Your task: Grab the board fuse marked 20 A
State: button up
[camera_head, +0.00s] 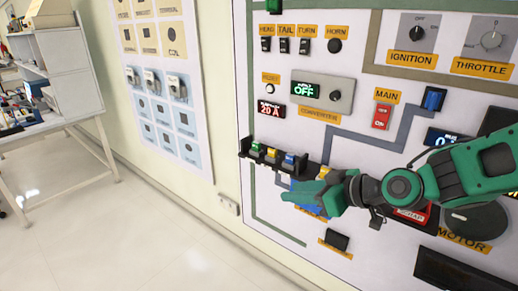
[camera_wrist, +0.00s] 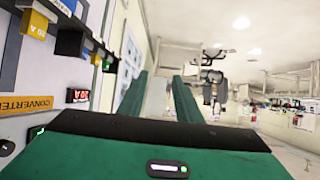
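In the wrist view, a yellow fuse (camera_wrist: 36,25) at the upper left bears an inverted mark that seems to include "0 A". My gripper (camera_head: 287,196) is just below and in front of the rack. Its two fingers (camera_wrist: 160,82) are apart with nothing between them.
A red display (camera_head: 271,109) reads 20 A above the rack, beside the converter unit (camera_head: 323,91). The red main switch (camera_head: 381,117) is to the right. My arm covers the panel's lower right. A white shelf table (camera_head: 60,120) stands far left; the floor between is clear.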

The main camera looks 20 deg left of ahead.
aim_at(273, 151)
jog(key=u, duration=0.15)
jog(key=i, duration=1.05)
jog(key=u, duration=0.15)
